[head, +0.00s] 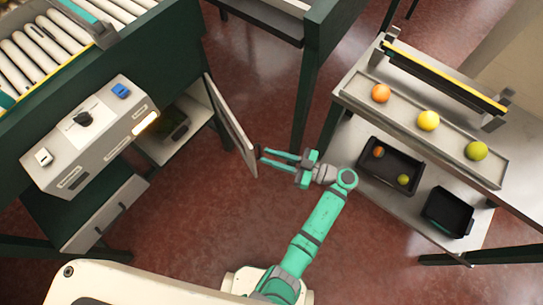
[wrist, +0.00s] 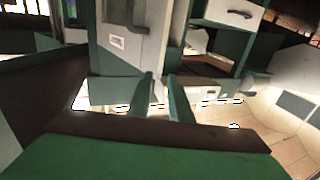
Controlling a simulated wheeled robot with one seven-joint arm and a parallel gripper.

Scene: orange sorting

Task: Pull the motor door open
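The motor door (head: 232,128) is a thin pale panel, swung well out from the cabinet under the conveyor in the head view. My gripper (head: 264,156) is on its right side, with the fingertips close to the panel's free end. The two fingers are apart, with nothing clearly held between them. In the wrist view the door (wrist: 122,55) stands ahead, with a dark handle (wrist: 143,22) on its face. The fingertips (wrist: 161,80) lie below the handle in that picture. Whether they touch the door I cannot tell.
The open cabinet (head: 178,130) has a dark item inside. A grey control box (head: 88,135) with a knob and blue button stands left of it. At right, a table holds a fruit rail (head: 403,116) and two black trays (head: 364,178) (head: 449,213). Red floor is clear between.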

